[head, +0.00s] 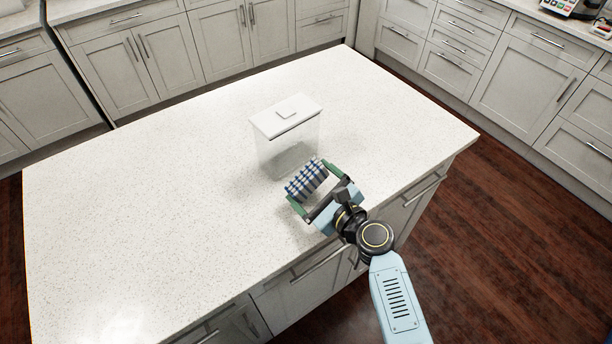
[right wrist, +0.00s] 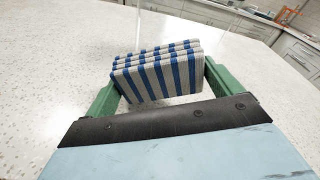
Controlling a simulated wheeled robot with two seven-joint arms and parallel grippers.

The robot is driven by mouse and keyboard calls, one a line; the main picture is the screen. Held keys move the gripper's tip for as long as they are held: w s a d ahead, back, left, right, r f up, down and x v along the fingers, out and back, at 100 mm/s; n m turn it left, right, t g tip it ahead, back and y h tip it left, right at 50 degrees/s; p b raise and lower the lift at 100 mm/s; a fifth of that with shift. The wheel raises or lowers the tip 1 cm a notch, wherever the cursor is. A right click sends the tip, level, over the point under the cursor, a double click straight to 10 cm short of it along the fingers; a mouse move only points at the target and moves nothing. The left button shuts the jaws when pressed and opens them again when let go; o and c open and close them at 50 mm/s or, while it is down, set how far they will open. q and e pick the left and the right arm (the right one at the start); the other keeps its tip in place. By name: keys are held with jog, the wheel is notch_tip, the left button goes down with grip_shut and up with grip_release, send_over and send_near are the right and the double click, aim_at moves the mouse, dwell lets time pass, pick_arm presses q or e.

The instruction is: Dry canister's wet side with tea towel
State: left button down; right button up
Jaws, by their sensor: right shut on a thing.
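A clear canister (head: 274,150) with a white lid stands upright on the white speckled island counter (head: 150,190). My right gripper (head: 312,189) is shut on a folded tea towel (head: 305,178) with blue and white stripes. The towel is close in front of the canister's lower right part; I cannot tell whether they touch. In the right wrist view the towel (right wrist: 160,72) sits between the green fingers of my right gripper (right wrist: 160,85). The canister shows there only as a faint clear edge behind the towel. No wetness can be made out. My left gripper is not in view.
The counter is clear to the left of the canister and behind it. Its right front edge (head: 440,165) runs close to my right arm, with drawers below. Grey cabinets (head: 150,65) line the room at the back and right.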

dwell(0.3)
jog(key=shift+f+p+v, duration=0.2)
jog(key=shift+p+v, duration=0.1)
jog(key=shift+v, duration=1.3)
jog(key=shift+w+d+r, duration=0.1)
